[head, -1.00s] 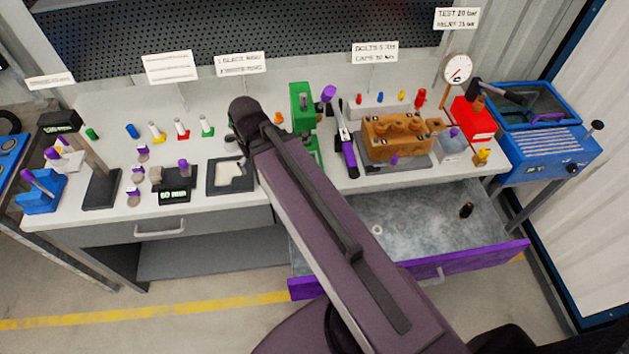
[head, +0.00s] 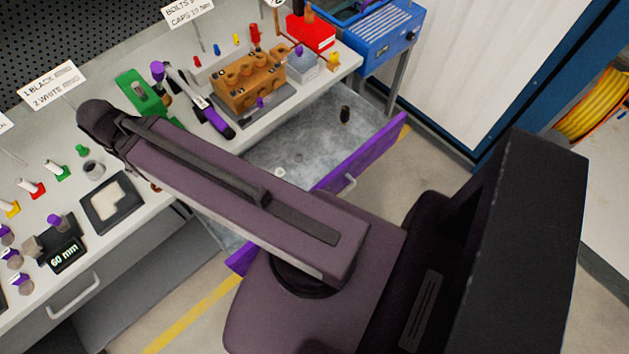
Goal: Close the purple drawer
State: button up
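The purple drawer (head: 372,152) is pulled out from under the right part of the workbench. Its purple front and a pale handle (head: 350,184) face the lower right. The drawer's grey floor (head: 310,145) shows, with a small dark bottle (head: 345,115) and a small pale ring (head: 280,173) in it. My arm crosses over the drawer from the lower right to the bench and hides the middle of its front. My gripper is not visible in this view.
The workbench top holds an orange pump block (head: 248,85), a green press (head: 140,92) and several small parts. A blue machine (head: 385,35) stands beyond its right end. A second, grey drawer with a handle (head: 75,296) is shut at left. Floor is open before the purple drawer.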

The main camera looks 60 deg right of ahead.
aim_at(335, 155)
jog(key=k, duration=1.65)
jog(key=z, duration=0.55)
jog(key=i, duration=1)
jog(key=z, duration=0.05)
